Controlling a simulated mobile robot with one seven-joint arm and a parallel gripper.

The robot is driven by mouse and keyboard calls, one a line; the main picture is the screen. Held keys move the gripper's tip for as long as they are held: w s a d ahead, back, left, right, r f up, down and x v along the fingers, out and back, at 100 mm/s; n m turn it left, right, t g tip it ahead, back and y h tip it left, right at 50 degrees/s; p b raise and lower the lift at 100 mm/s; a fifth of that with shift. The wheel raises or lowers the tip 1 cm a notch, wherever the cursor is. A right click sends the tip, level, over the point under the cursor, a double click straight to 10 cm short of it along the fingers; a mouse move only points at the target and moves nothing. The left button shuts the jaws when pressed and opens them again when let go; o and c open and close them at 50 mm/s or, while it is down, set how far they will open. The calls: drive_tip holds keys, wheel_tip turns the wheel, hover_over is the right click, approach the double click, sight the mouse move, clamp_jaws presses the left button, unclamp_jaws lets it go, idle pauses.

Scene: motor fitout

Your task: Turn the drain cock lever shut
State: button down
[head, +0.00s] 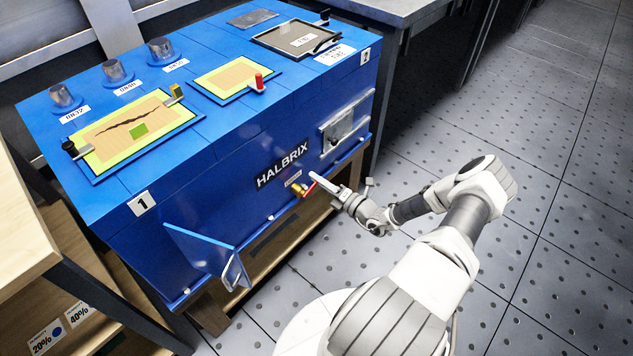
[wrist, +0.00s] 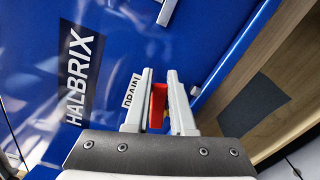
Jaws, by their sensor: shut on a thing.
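The drain cock (head: 303,191) is a small brass fitting low on the front of the blue HALBRIX housing (head: 225,165), just below the DRAIN label. Its red lever (head: 327,185) runs alongside my gripper (head: 318,179) in the head view. In the wrist view the red lever (wrist: 158,106) stands between the two grey fingers of my gripper (wrist: 160,80). The fingers are shut on the lever.
An open blue flap (head: 205,255) sticks out from the lower left of the housing. A metal latch plate (head: 343,130) sits to the right of the lettering. A wooden shelf (head: 270,240) lies under the housing. The grey floor (head: 540,180) to the right is clear.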

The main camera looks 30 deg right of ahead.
drive_tip(key=shift+d+f+m+b, duration=0.1)
drive_tip(key=shift+f+m+b, duration=0.4)
drive_tip(key=shift+m, duration=0.45)
drive_tip(key=shift+d+f+m+b, duration=0.1)
drive_tip(key=shift+f+m+b, duration=0.25)
drive_tip(key=shift+f+m, duration=0.45)
drive_tip(key=shift+r+m, duration=0.2)
drive_tip(key=shift+m, duration=0.05)
drive_tip(key=c, duration=0.8)
unclamp_jaws()
drive_tip(key=shift+o, duration=0.2)
drive_tip(key=p+v, duration=0.3)
drive_tip(key=v, duration=1.4)
drive_tip(key=shift+s+p, duration=0.2)
drive_tip(key=shift+p, duration=0.2)
drive_tip(key=shift+r, duration=0.15)
